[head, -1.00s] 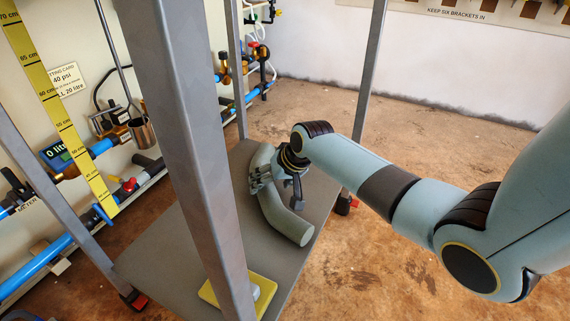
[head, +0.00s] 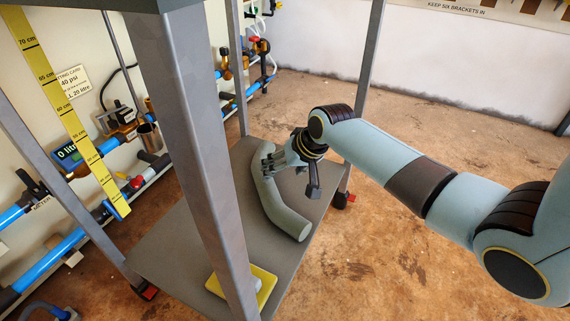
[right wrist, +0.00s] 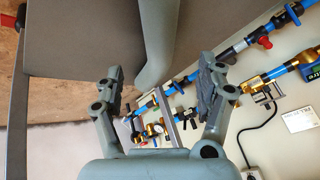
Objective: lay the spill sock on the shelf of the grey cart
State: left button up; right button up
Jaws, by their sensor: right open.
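The spill sock (head: 272,198) is a grey-green, bent tube lying on the grey cart's lower shelf (head: 175,245). In the right wrist view the sock (right wrist: 158,40) extends down from the top edge between and beyond the finger lines. My right gripper (head: 272,163) is at the sock's far part, on its right side. In the right wrist view my right gripper (right wrist: 160,80) has its fingers spread wide and nothing is clamped between them. Whether a finger still touches the sock, I cannot tell. My left gripper is not in view.
Another post (head: 368,80) stands beyond my right arm. Pipes and valves (head: 90,215) line the left wall. Brown floor (head: 400,270) is open at right.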

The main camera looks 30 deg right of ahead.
jog(key=s+a+f+n, duration=0.1)
jog(key=s+a+n, duration=0.15)
jog(key=s, duration=1.35)
jog(key=s+a+r+n, duration=0.1)
jog(key=s+r, duration=0.3)
jog(key=s, duration=0.3)
jog(key=s+a+r+n+h, duration=0.1)
jog(key=s+r, duration=0.3)
jog(key=s, duration=0.3)
jog(key=shift+s, duration=0.15)
